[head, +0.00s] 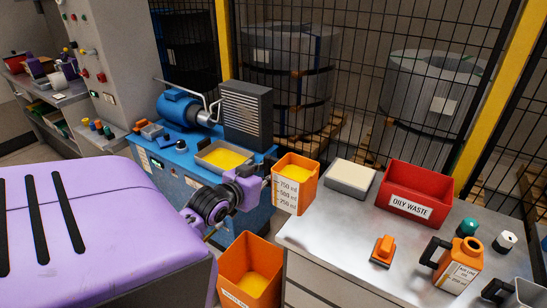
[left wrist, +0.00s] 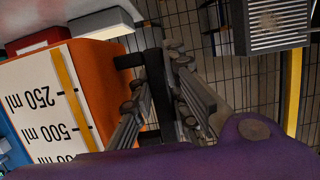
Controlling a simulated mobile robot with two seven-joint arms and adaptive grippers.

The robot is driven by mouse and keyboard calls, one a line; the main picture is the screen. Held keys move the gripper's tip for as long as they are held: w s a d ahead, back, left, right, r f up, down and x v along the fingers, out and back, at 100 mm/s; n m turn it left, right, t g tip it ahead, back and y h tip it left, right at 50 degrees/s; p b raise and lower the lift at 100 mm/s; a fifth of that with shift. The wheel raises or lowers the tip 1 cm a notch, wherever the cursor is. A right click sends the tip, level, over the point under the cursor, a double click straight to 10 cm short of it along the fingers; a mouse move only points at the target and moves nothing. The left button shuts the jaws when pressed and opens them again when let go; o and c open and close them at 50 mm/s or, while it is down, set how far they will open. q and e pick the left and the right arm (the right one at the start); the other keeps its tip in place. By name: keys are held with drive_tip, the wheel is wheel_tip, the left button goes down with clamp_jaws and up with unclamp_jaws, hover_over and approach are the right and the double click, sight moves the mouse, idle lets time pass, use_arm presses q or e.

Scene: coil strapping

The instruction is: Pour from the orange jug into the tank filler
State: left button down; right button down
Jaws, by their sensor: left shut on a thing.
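An orange jug (head: 295,190) with a white millilitre scale and yellow liquid inside is held upright, beside the worktable's left end. My left gripper (head: 266,182) is shut on its handle at the jug's left side. In the left wrist view the jug (left wrist: 95,75) fills the left, with the fingers (left wrist: 165,95) around its dark handle. The blue power unit (head: 192,160) stands behind and left of the jug. On its top is an open pale basin (head: 223,158) with yellow liquid; I cannot tell whether this is the tank filler. My right gripper is not in view.
On the worktable (head: 335,235) stand a red oily waste bin (head: 415,190), a pale box (head: 350,178), an orange can (head: 459,264) and small parts. An orange waste bin (head: 240,262) stands on the floor below the jug. A mesh fence (head: 350,60) is behind.

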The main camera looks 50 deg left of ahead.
sight(280, 201)
use_arm(q)
drive_tip(key=shift+m+h, duration=0.4)
drive_tip(key=shift+h, duration=0.1)
drive_tip(key=d+f, duration=0.1)
drive_tip(key=d, duration=0.1)
drive_tip(key=s+d+f, duration=0.1)
drive_tip(key=d, duration=0.2)
drive_tip(key=s+d, duration=0.1)
drive_tip(key=d, duration=0.2)
drive_tip(key=shift+s+f+p, duration=0.1)
drive_tip(key=shift+f+p, duration=0.2)
drive_tip(key=shift+f, duration=0.1)
drive_tip(key=s+d+r, duration=0.2)
drive_tip(key=s+d, duration=0.1)
drive_tip(key=d, duration=0.5)
drive_tip(key=s+d+r+m+h+p, duration=0.1)
drive_tip(key=s+d, duration=0.1)
drive_tip(key=d, duration=0.6)
drive_tip(key=s+d+r+h+p, duration=0.1)
drive_tip(key=s+d+r, duration=0.1)
drive_tip(key=d, duration=0.7)
drive_tip(key=shift+s+r+m, duration=0.35)
drive_tip(key=shift+s+m, duration=0.05)
drive_tip(key=shift+s, duration=0.45)
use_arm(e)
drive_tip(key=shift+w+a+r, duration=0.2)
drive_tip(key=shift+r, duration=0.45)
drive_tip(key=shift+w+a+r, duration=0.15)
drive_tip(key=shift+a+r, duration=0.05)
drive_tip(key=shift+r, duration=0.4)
